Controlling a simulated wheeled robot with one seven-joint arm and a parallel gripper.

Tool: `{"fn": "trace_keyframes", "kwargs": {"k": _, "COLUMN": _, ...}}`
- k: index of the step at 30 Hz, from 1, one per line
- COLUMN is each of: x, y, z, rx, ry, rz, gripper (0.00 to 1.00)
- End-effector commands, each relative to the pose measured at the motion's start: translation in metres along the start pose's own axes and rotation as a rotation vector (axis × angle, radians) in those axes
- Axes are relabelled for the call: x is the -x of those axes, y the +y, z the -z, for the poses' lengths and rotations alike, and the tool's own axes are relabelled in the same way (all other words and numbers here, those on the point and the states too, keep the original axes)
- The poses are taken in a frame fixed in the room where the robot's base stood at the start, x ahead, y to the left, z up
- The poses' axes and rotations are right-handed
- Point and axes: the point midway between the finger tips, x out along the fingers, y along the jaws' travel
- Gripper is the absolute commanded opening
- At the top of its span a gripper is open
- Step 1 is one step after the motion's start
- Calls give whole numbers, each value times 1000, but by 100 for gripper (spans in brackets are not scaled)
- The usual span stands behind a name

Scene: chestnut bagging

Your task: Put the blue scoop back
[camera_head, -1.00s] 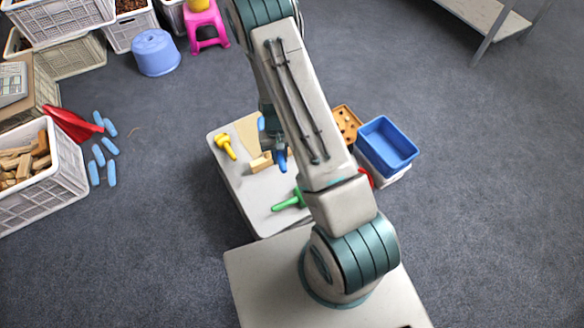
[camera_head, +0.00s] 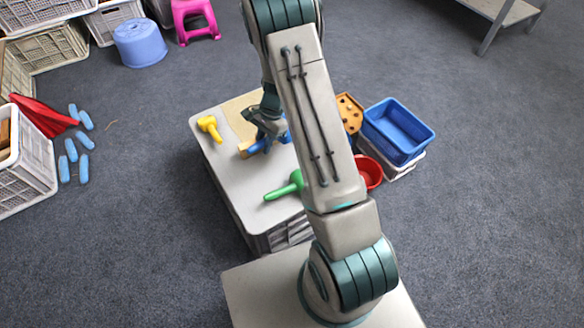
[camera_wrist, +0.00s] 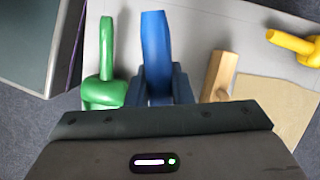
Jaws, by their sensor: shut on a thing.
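The blue scoop (camera_wrist: 156,40) is between the fingers of my gripper (camera_wrist: 157,85) in the wrist view. Its long part points away from my wrist, and its near end is hidden by the gripper. In the head view, my gripper (camera_head: 266,128) is over the small table, with the blue scoop (camera_head: 258,146) beside a wooden piece (camera_head: 243,150). I cannot tell whether the scoop touches the table. A green scoop (camera_head: 286,188) lies nearer my base, left of the blue one in the wrist view (camera_wrist: 104,75). A yellow scoop (camera_head: 209,127) lies at the table's left.
The small table (camera_head: 226,172) has bare surface at its front left. A tan sheet (camera_wrist: 262,105) lies by the wooden piece. Right of the table are a blue bin (camera_head: 398,130), a red bowl (camera_head: 371,172) and a holed wooden box (camera_head: 349,112). Crates stand far left.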

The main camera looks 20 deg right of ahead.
Motion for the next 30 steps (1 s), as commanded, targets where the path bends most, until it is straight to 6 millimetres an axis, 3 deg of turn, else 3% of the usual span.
{"fn": "trace_keyframes", "kwargs": {"k": 1, "x": -17, "y": -3, "z": 7, "rx": -39, "ry": -5, "rz": 18, "gripper": 0}}
{"fn": "trace_keyframes", "kwargs": {"k": 3, "x": -23, "y": -7, "z": 10, "rx": -96, "ry": -15, "rz": 39, "gripper": 0}}
{"fn": "trace_keyframes", "kwargs": {"k": 12, "x": -34, "y": -17, "z": 16, "rx": -238, "ry": -37, "rz": 94, "gripper": 0}}
{"fn": "trace_keyframes", "kwargs": {"k": 17, "x": -46, "y": -18, "z": 20, "rx": -254, "ry": -41, "rz": 98, "gripper": 0}}
{"fn": "trace_keyframes", "kwargs": {"k": 22, "x": -74, "y": -18, "z": 30, "rx": -252, "ry": -40, "rz": 97, "gripper": 0}}
{"fn": "trace_keyframes", "kwargs": {"k": 30, "x": -102, "y": -18, "z": 40, "rx": -250, "ry": -40, "rz": 96, "gripper": 0}}
